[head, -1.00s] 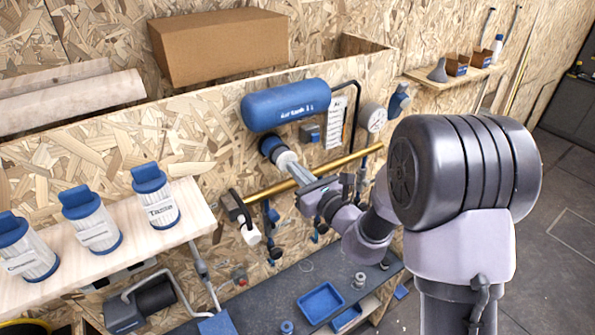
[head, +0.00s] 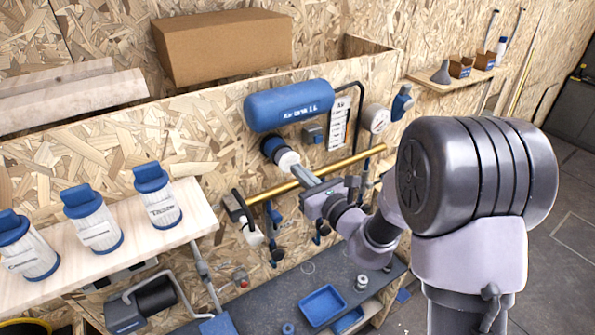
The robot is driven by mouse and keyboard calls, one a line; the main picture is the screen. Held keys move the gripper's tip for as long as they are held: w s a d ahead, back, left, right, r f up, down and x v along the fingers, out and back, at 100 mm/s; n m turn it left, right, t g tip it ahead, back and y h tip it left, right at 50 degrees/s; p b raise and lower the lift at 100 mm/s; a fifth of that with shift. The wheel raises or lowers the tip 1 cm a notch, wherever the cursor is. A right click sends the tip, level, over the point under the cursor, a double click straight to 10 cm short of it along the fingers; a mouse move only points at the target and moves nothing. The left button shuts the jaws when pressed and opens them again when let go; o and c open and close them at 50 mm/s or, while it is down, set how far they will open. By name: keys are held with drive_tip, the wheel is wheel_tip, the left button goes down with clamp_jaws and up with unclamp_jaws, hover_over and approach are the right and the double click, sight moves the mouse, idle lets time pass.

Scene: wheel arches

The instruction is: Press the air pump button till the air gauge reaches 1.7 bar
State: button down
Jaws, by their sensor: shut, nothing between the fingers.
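The blue air tank (head: 290,104) is mounted on the chipboard wall. Below it, the air pump is a dark blue round body (head: 271,146) with a white round button (head: 287,160) standing out toward me. My gripper (head: 303,171) is shut and empty, pointing at the button from the lower right. Its fingertips are close to the button's face; I cannot tell whether they touch. The air gauge (head: 377,118) is a white round dial right of the tank. Its needle and figures are too small to read.
A brass rail (head: 350,162) runs along the wall behind my gripper, with tools hanging below it. A wooden shelf (head: 190,207) with several blue-lidded containers is at left. A dark bench (head: 285,290) with blue trays (head: 323,304) lies below.

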drive_tip(key=b+v, duration=0.1)
drive_tip(key=v, duration=0.5)
drive_tip(key=shift+b, duration=0.4)
idle(0.5)
